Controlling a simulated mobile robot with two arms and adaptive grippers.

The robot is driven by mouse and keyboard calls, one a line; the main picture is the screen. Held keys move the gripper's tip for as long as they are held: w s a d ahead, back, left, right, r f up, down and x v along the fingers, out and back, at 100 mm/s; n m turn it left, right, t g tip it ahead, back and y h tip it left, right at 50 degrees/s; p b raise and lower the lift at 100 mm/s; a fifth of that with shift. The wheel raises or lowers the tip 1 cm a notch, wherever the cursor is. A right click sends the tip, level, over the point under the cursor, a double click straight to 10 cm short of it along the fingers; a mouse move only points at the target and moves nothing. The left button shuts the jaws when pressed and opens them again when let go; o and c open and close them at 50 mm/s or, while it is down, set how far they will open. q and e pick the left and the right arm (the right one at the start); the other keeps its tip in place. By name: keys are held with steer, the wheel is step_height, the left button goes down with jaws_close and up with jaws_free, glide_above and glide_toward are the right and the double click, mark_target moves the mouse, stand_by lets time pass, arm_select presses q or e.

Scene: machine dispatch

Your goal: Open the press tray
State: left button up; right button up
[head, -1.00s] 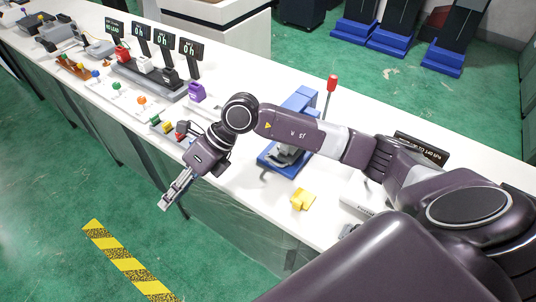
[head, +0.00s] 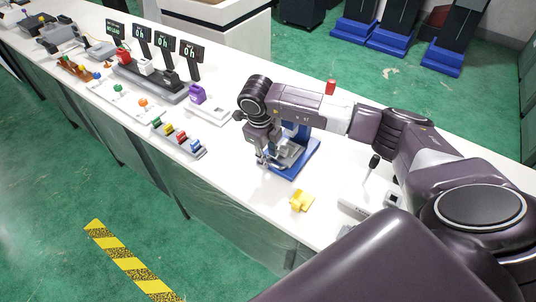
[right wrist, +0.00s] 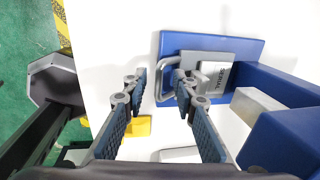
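The blue press (head: 312,150) stands on the white bench, partly hidden behind my right arm in the head view. Its grey press tray (head: 288,156) sits low at its front, on the blue base. In the right wrist view the tray (right wrist: 196,48) carries a light labelled block and has a grey U-shaped handle (right wrist: 163,92) on its left side. My right gripper (right wrist: 160,80) is open, with one finger on either side of the handle in that view; contact cannot be told. In the head view the right gripper (head: 264,162) is at the press front. My left gripper is out of view.
A yellow part (head: 301,201) lies on the bench in front of the press. A rack of coloured pieces (head: 178,139) and a purple item (head: 198,94) stand to the left. A black-knobbed lever (head: 373,166) stands to the right. The bench's front edge is close.

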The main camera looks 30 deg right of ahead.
steer(key=shift+f, duration=0.5)
steer(key=shift+c, duration=0.4)
jaws_close()
